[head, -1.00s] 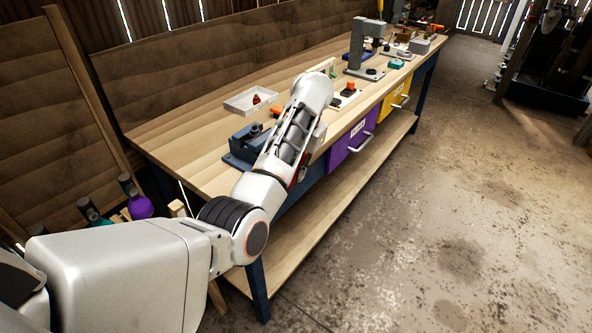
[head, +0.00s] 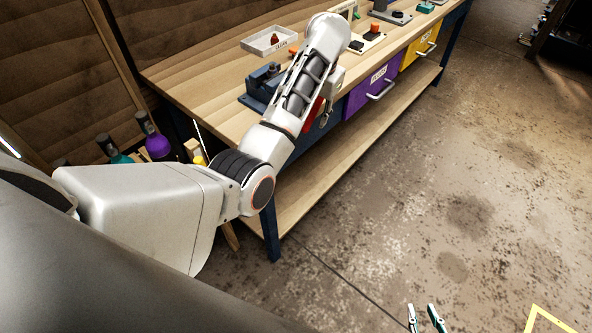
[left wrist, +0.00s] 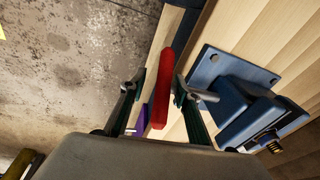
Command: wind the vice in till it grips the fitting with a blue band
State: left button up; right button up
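The blue vice (head: 262,84) is fixed near the bench's front left corner. It also shows at the right of the left wrist view (left wrist: 232,98). A small brass-coloured fitting (left wrist: 272,147) shows at its jaws; I cannot make out a blue band. A long red handle (left wrist: 162,88) stands at the end of the vice's metal rod. My left gripper (left wrist: 155,90) is open, with the handle between its fingers and the right finger close to it. In the head view my arm hides most of this gripper. My right gripper (head: 425,318) shows only its parted, empty fingertips at the bottom edge.
The wooden bench (head: 205,85) carries a pale tray (head: 268,41) with a small red item behind the vice. A purple drawer (head: 370,92) and a yellow drawer (head: 420,52) hang under the front edge. Open concrete floor (head: 450,180) lies to the right.

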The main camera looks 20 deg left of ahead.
pick_arm(q)
jog(key=t+h, duration=0.1)
jog(key=t, duration=0.2)
jog(key=shift+s+a+t, duration=0.1)
jog(key=shift+a+t, duration=0.05)
jog(key=shift+t, duration=0.25)
jog(key=t, duration=0.2)
jog(key=t+h, duration=0.1)
jog(key=t, duration=0.1)
jog(key=shift+n+h, duration=0.3)
jog(key=shift+n, duration=0.1)
jog(key=shift+t+h, duration=0.5)
jog(key=shift+t, duration=1.5)
jog(key=shift+n+t+h, duration=0.4)
jog(key=shift+t, duration=1.2)
jog(key=shift+t, duration=0.4)
